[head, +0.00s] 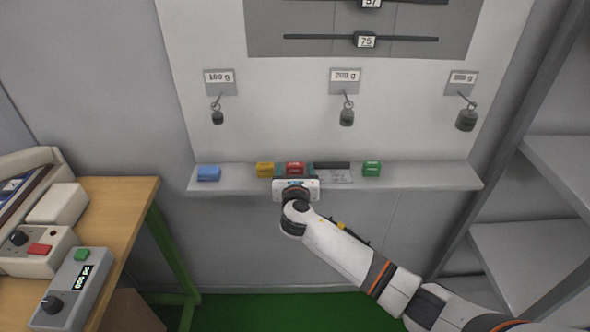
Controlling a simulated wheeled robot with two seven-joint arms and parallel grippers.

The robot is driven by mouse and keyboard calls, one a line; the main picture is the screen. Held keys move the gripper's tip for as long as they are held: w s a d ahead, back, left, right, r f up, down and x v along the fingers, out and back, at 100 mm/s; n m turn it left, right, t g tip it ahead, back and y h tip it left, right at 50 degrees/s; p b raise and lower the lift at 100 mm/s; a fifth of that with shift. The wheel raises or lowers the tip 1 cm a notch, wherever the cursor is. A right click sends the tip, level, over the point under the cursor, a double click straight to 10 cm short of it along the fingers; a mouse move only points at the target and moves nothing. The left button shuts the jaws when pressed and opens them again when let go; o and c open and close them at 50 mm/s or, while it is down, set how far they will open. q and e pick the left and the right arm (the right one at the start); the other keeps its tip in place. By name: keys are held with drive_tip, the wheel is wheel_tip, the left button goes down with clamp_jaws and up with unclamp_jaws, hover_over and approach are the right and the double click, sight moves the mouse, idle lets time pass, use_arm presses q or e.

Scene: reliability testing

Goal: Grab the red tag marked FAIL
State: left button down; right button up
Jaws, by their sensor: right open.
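The red tag (295,167) stands on the narrow grey shelf (425,177) below the wall panel. Its marking is too small to read. My right gripper (295,176) is open and directly in front of the red tag, its body covering the tag's lower part. The fingers are mostly hidden, so I cannot tell whether they touch the tag. My left gripper is not in view.
A yellow block (265,170) is close left of the red tag, with a blue block (208,173) farther left. A grey-black item (332,173) and a green block (372,168) stand to the right. Weights hang above. A wooden table (128,200) with devices is at left.

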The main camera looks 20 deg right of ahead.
drive_tip(key=c, duration=1)
